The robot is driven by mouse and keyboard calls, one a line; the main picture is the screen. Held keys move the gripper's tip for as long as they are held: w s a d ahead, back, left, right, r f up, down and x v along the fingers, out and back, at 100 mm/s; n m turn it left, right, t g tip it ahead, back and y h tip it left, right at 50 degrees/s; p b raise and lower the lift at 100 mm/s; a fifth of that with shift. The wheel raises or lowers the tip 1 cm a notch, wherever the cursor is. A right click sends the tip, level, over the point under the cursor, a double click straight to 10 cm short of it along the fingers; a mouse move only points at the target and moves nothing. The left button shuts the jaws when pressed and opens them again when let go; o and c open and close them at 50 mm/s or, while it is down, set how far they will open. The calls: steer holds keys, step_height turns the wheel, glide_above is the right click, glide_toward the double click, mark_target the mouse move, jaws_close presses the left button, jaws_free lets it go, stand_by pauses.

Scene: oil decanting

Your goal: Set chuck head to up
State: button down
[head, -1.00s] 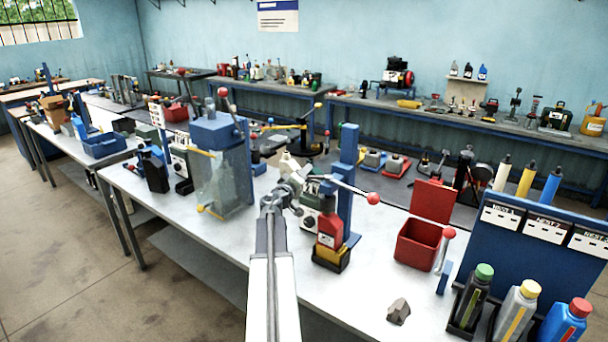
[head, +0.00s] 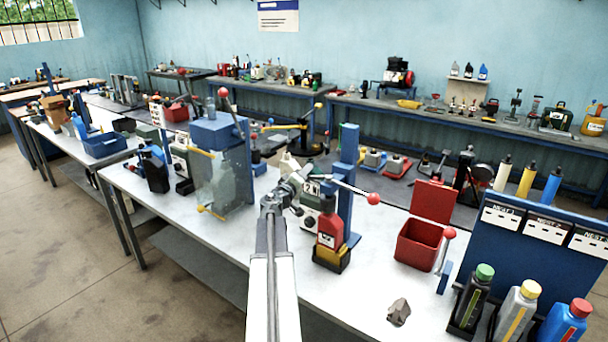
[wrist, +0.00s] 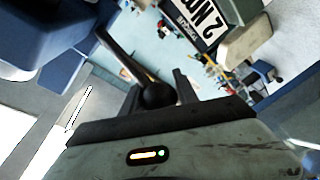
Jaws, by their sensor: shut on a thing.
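My gripper (head: 304,174) is at the middle station on the near bench, beside its blue column (head: 348,165). In the wrist view, the gripper (wrist: 158,92) is shut on the dark round knob (wrist: 158,95) of a dark lever (wrist: 122,55). The lever slants from the knob toward the upper left of that view. A plate marked 2 (head: 311,187) shows at the station, and its lettering (wrist: 203,22) shows in the wrist view. A red bottle (head: 330,228) stands upright in a holder below. I cannot tell which part is the chuck head or how it is set.
A lever with a red ball (head: 373,198) sticks out to the right of the column. A red open box (head: 418,244) and a grey lump (head: 398,312) are further right. A clear-guarded blue press (head: 219,165) stands left. Capped bottles stand before a blue rack (head: 538,262).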

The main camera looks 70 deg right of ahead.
step_height(320, 180, up, 11)
steer(key=p, duration=1)
steer(key=shift+p, duration=0.35)
steer(key=c, duration=1.2)
jaws_free()
steer(key=shift+d, duration=0.1)
steer(key=shift+o, duration=1.3)
steer(key=shift+s, duration=0.1)
steer(key=a, duration=0.8)
steer(key=shift+w, duration=0.35)
